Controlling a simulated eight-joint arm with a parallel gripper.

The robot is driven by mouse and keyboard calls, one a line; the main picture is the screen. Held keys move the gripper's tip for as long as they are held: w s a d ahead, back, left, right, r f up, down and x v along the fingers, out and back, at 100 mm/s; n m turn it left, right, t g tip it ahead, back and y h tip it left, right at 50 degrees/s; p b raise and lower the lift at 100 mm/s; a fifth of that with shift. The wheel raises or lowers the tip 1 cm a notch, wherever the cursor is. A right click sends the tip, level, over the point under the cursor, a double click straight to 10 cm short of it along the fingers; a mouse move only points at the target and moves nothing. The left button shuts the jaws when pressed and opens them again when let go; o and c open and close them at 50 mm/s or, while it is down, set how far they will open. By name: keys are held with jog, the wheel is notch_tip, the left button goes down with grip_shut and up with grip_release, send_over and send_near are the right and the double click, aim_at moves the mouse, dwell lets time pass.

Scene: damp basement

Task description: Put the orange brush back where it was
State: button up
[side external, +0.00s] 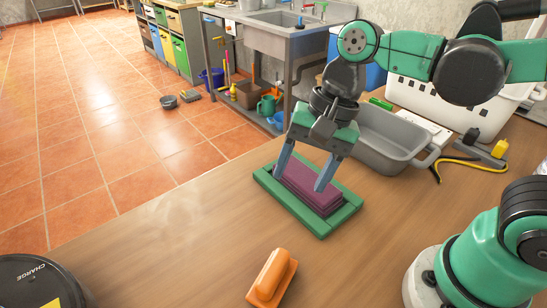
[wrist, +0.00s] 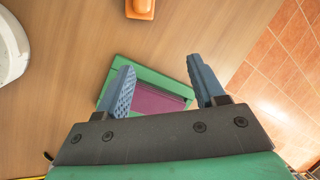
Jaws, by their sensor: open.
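The orange brush (side external: 271,277) lies on the wooden table near its front edge, apart from everything else. It also shows at the top of the wrist view (wrist: 140,8), partly cut off. My gripper (side external: 304,178) is open above a purple block (side external: 312,190), which sits inside a green frame (side external: 318,228) on the table. In the wrist view my gripper's two fingers (wrist: 163,80) are spread, with the purple block (wrist: 155,102) and green frame (wrist: 150,65) beyond them. I cannot tell whether the fingertips touch the block.
A grey tub (side external: 385,140) stands just behind the green frame, with a white basket (side external: 450,105) behind it. A yellow-and-black cable (side external: 462,165) lies to the right. A dark round device marked CHARGE (side external: 35,285) is at the lower left.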

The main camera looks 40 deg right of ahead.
jog(key=w+d+n+t+h, duration=0.2)
jog(key=d+n+t, duration=0.4)
jog(key=d+n, duration=0.3)
jog(key=shift+w+d+n+h, duration=0.25)
jog(key=shift+d+n+h, duration=0.2)
jog(key=shift+h, duration=0.25)
